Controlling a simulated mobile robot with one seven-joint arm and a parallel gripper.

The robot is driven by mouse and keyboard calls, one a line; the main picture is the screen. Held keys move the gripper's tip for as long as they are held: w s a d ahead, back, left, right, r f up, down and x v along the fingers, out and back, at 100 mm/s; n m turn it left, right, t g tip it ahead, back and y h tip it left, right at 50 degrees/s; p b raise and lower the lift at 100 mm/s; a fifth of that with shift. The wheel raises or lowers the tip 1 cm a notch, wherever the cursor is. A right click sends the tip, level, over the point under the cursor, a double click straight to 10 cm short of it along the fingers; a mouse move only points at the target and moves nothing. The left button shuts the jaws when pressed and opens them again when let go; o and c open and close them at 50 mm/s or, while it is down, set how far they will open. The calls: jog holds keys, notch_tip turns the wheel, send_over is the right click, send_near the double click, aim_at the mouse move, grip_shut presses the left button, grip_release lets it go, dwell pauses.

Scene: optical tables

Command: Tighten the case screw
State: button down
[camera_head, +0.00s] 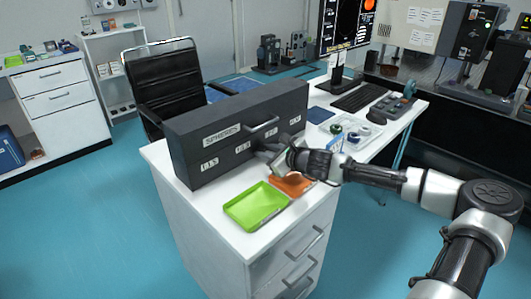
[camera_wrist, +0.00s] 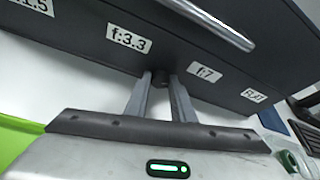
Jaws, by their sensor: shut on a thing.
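The long dark grey case (camera_head: 240,128), labelled "SPHERES", stands on the white cabinet top. Its front also fills the top of the wrist view (camera_wrist: 100,40), with labels "f:3.3" and "f:7" and a metal handle. A small dark case screw (camera_wrist: 160,77) shows on the front's lower edge between those labels. My gripper (camera_wrist: 161,88) is shut on this screw, a finger on each side. In the head view my gripper (camera_head: 272,153) reaches the case front from the right. The screw is hidden by my gripper there.
A green tray (camera_head: 256,206) and an orange tray (camera_head: 292,184) lie on the cabinet top (camera_head: 213,201) before the case, close under my gripper. A clear tray with small items (camera_head: 352,133), a mouse (camera_head: 376,117) and a keyboard (camera_head: 360,97) are to the right.

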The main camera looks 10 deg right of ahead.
jog(key=c, duration=1.5)
grip_release()
jog(key=shift+s+d, duration=0.1)
jog(key=p+v, duration=0.4)
jog(key=v, duration=1.3)
jog(key=shift+s, duration=0.1)
